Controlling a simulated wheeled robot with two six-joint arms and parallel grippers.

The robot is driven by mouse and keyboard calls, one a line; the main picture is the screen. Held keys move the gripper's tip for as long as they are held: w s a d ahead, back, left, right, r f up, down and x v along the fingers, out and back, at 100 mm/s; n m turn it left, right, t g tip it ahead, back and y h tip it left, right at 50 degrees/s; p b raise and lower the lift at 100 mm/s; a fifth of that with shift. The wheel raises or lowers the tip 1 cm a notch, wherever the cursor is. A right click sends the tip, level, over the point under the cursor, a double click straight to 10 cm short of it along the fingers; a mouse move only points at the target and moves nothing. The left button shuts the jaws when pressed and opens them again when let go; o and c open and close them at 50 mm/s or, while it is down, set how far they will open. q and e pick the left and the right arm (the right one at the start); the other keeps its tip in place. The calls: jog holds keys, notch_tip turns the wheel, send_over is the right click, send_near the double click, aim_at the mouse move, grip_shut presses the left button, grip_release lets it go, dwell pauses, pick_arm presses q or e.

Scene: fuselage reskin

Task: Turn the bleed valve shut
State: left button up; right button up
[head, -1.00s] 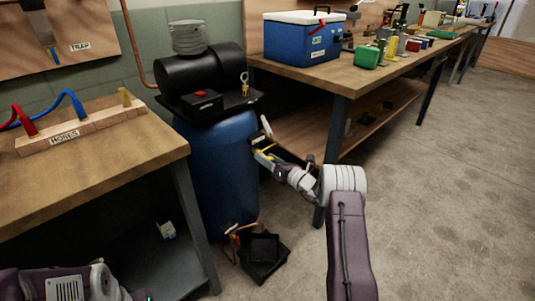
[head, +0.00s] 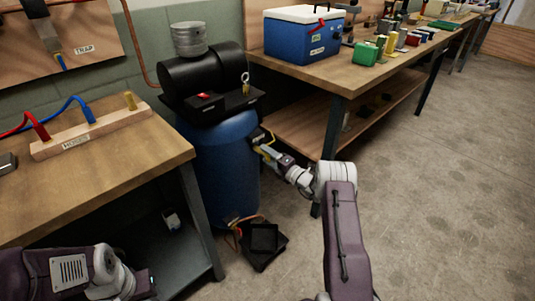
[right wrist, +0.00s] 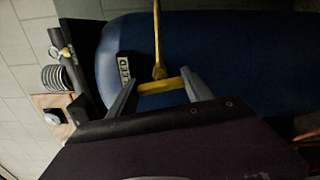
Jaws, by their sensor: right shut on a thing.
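The bleed valve (right wrist: 158,72) is a yellow lever on the side of the blue tank, beside a label reading "BLEED" (right wrist: 125,68). In the right wrist view a yellow crossbar lies between the two grey fingers of my right gripper (right wrist: 160,92), which is shut on it. A thin yellow rod runs up from the bar. In the head view my right gripper (head: 264,146) is at the right side of the blue tank (head: 228,170), and its fingers partly hide the valve. My left arm enters at the lower left, but its fingers do not show.
A black compressor unit (head: 203,75) sits on top of the tank. Black pedals or boxes (head: 262,240) lie on the floor at its foot. A workbench with a hose rack (head: 90,135) stands at left, and a long bench with a blue cooler (head: 302,38) at right. The right floor is clear.

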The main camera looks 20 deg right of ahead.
jog(key=shift+m+p, duration=0.3)
jog(key=shift+m, duration=0.7)
jog(key=shift+f, duration=0.1)
jog(key=o, duration=1.4)
jog(key=shift+c, duration=0.2)
